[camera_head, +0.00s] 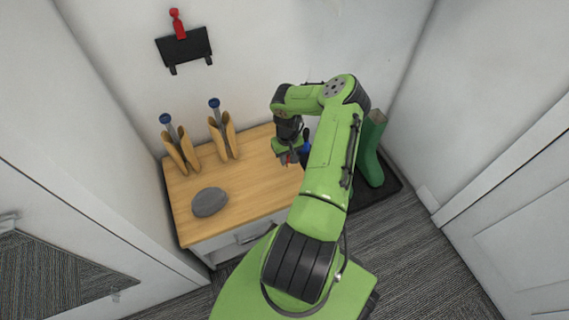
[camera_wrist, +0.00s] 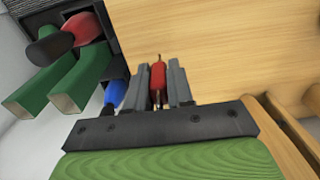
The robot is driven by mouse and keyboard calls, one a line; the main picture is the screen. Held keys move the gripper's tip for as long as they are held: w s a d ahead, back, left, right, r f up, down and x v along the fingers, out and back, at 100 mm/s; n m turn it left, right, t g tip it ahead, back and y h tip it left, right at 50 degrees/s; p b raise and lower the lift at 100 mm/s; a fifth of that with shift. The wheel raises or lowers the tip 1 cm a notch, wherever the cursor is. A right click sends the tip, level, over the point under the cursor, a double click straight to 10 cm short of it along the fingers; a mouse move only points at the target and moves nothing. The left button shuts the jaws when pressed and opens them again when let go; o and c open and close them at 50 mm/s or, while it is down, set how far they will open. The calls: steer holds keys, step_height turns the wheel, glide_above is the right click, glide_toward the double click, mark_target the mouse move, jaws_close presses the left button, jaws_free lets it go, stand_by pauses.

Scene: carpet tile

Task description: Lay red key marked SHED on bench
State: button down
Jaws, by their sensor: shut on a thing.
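My gripper (camera_wrist: 157,85) is shut on a narrow red key (camera_wrist: 157,76), which stands between its two grey fingers in the wrist view. A SHED marking cannot be read. In the head view a bit of the red key (camera_head: 289,158) shows at my gripper (camera_head: 287,162), above the right back part of the bench. The bench (camera_head: 250,192) has a light wooden top, which also fills much of the wrist view (camera_wrist: 220,45). I cannot tell whether the key touches the wood.
A grey flat stone-like piece (camera_head: 210,202) lies at the bench's front left. Two tan holders with blue-topped sticks (camera_head: 181,151) (camera_head: 223,137) stand at the back. A black wall rack (camera_head: 184,47) carries a red piece (camera_head: 178,24). The bench middle is clear.

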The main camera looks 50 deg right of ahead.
step_height(320, 180, down, 3)
steer(key=shift+r+b, duration=0.1)
steer(key=shift+b, duration=0.25)
steer(key=shift+r, duration=0.15)
steer(key=c, duration=1)
jaws_free()
step_height(320, 180, up, 12)
steer(key=p, duration=0.4)
steer(key=shift+r, duration=0.1)
